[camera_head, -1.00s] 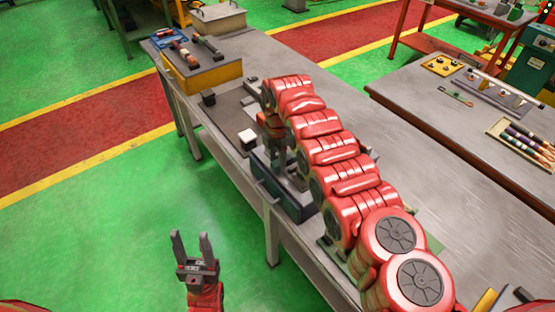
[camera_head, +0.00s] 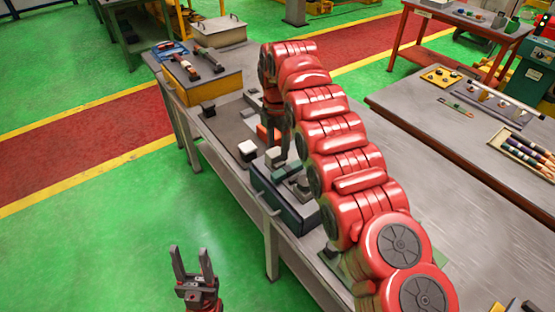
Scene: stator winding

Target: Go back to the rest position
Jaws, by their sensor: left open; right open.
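My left gripper (camera_head: 193,268) is at the lower left, over the green floor in front of the workbench. Its two fingers point up and stand apart, with nothing between them. My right arm, in red segments, arches over the workbench (camera_head: 395,175). Its gripper (camera_head: 284,140) hangs down from the far end of the arm, above a dark box-shaped fixture (camera_head: 285,195). The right gripper is partly hidden by the arm and its fingertips are hard to make out. I see nothing held in it.
A yellow-sided box (camera_head: 205,84) with tools on top stands at the bench's far left end. A small white-topped block (camera_head: 248,148) lies near the bench edge. A second table (camera_head: 470,130) with trays is at the right. The floor at the left is clear.

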